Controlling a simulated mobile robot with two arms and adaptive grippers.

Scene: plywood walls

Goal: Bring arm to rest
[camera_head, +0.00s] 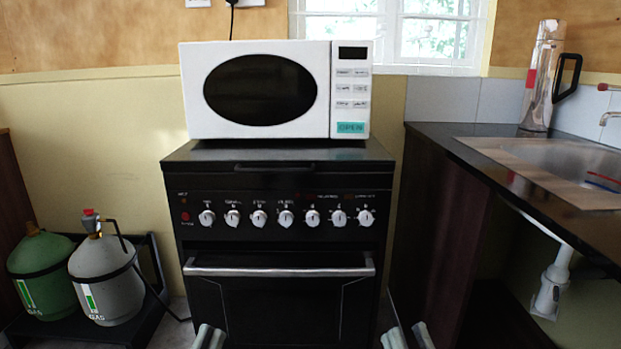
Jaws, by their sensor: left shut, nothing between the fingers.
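My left gripper (209,337) shows only as fingertips at the bottom edge, in front of the oven door. Its fingers are close together, shut and empty. My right gripper (408,336) also shows only as fingertips at the bottom edge, right of the oven. A small gap shows between its tips, and a thin dark piece with a pale edge slants down there. The rest of both grippers and both arms is out of the picture, so I cannot tell whether the right one holds anything.
A black stove (281,262) with a front handle stands ahead, with a white microwave (270,132), its door shut, on top. A dark counter (455,150) with a sink (575,155) and a steel flask (541,85) is at right.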

